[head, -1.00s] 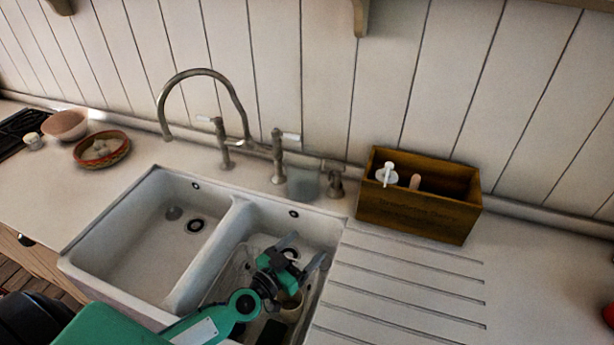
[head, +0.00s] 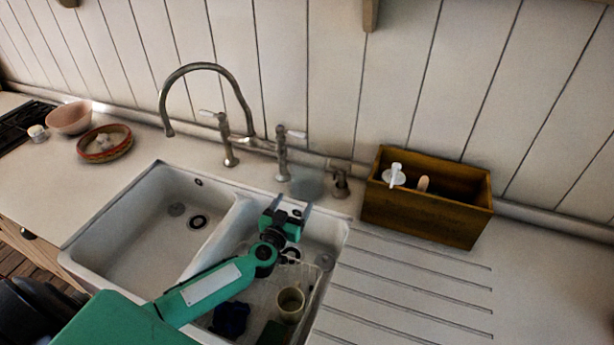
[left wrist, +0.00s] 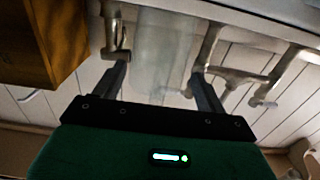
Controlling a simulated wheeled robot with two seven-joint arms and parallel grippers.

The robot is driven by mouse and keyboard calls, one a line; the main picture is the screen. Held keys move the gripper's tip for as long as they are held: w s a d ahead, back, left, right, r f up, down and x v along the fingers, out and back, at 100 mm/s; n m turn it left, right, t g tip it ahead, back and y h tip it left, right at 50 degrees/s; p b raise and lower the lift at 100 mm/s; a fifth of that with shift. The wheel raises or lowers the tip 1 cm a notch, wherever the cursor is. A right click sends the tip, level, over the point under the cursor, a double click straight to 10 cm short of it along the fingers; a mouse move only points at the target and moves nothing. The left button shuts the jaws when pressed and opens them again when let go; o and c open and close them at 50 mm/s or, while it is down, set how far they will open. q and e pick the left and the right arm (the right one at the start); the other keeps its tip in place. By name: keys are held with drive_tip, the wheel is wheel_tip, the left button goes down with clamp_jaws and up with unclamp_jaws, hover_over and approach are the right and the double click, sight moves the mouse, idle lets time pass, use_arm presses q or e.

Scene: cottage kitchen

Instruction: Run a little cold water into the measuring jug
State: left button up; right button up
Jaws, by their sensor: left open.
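The clear, see-through measuring jug (head: 309,184) stands on the counter behind the right basin, between the tap's right pillar and a small metal fitting. My left gripper (head: 288,200) is over the right basin, open and empty, pointing at the jug. In the left wrist view the jug (left wrist: 165,48) shows between and beyond the open fingers (left wrist: 158,76); contact is not visible. The metal tap (head: 207,67) has a tall curved spout ending above the left basin's back edge. Its white-ended levers (head: 208,113) (head: 297,134) sit on two pillars. My right gripper is not seen.
The right basin (head: 335,240) holds a cup (head: 290,303), a wire rack and dark items. The left basin (head: 150,240) looks empty. A wooden box (head: 425,213) with a white-topped dispenser stands right of the jug. The grooved drainer (head: 400,290) is clear.

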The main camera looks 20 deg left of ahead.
sight(295, 197)
use_arm(q)
drive_tip(key=shift+w+a+r, duration=0.1)
drive_tip(key=shift+w+a, duration=0.1)
drive_tip(key=shift+w, duration=1.15)
drive_tip(key=shift+w+a+r, duration=0.1)
drive_tip(key=shift+w+a, duration=0.05)
drive_tip(key=shift+w, duration=1.2)
clamp_jaws()
